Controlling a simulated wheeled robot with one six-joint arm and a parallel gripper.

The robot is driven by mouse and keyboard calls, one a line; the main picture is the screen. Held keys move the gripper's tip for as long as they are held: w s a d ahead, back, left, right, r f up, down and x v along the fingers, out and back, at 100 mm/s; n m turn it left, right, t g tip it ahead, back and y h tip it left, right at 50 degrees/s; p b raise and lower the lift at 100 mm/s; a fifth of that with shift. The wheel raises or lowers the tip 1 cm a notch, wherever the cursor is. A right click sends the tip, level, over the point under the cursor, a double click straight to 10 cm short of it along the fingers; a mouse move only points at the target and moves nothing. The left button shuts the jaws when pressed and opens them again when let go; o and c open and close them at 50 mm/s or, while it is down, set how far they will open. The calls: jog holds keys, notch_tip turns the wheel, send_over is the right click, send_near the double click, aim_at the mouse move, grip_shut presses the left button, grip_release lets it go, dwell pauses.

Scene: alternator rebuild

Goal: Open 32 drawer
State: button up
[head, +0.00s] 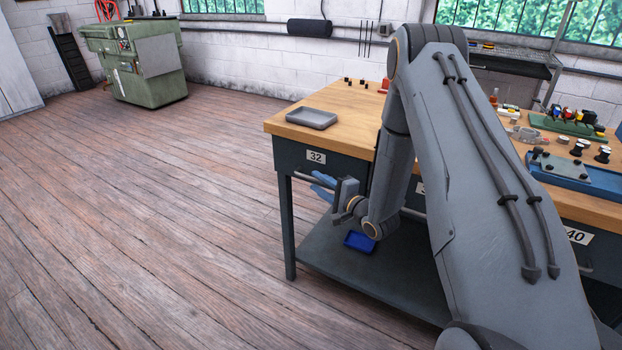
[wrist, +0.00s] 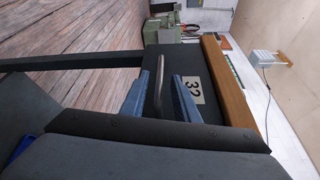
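The drawer marked 32 (head: 345,167) is at the left end of the workbench, under the wooden top. Its front looks flush with the bench frame, so it appears closed. The white 32 label also shows sideways in the wrist view (wrist: 194,89). The drawer's bar handle (wrist: 158,88) runs between the two blue fingers of my gripper (wrist: 161,92). The fingers are apart, with a visible gap on each side of the handle. In the head view my gripper (head: 321,185) is in front of the drawer, and part of the handle is hidden behind it.
A grey tray (head: 312,118) sits on the bench top above the drawer. A blue bin (head: 360,242) stands on the lower shelf (head: 335,262). A drawer labelled 40 (head: 578,236) is at right. The wooden floor left of the bench is clear; a green machine (head: 135,62) stands far back.

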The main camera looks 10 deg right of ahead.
aim_at(311, 177)
jog(key=shift+x, duration=2.1)
jog(key=shift+c, duration=0.4)
grip_shut()
